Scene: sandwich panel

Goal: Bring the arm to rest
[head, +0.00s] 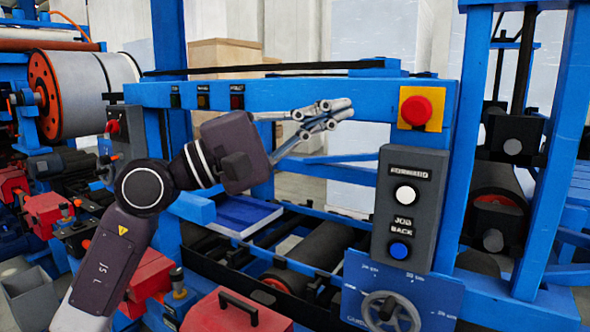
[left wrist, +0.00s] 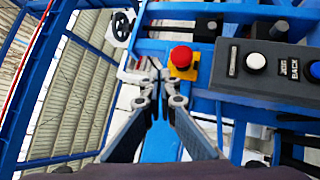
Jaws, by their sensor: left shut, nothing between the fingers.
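My left arm comes in from the lower left of the head view. Its gripper (head: 345,108) is shut and empty, raised in front of the blue machine beam and pointing right toward the red emergency-stop button (head: 416,110) on its yellow plate. A gap shows between the fingertips and the button in the head view. In the left wrist view, the gripper (left wrist: 158,78) has its fingertips together, just left of the red button (left wrist: 181,57). My right gripper is in neither view.
A grey control box (head: 410,210) with a white button (head: 405,195) and a blue button (head: 399,250) stands below the red button. A handwheel (head: 391,312) is under it. Blue frame posts (head: 552,150) stand at right. Rollers and red housings (head: 235,315) crowd the lower left.

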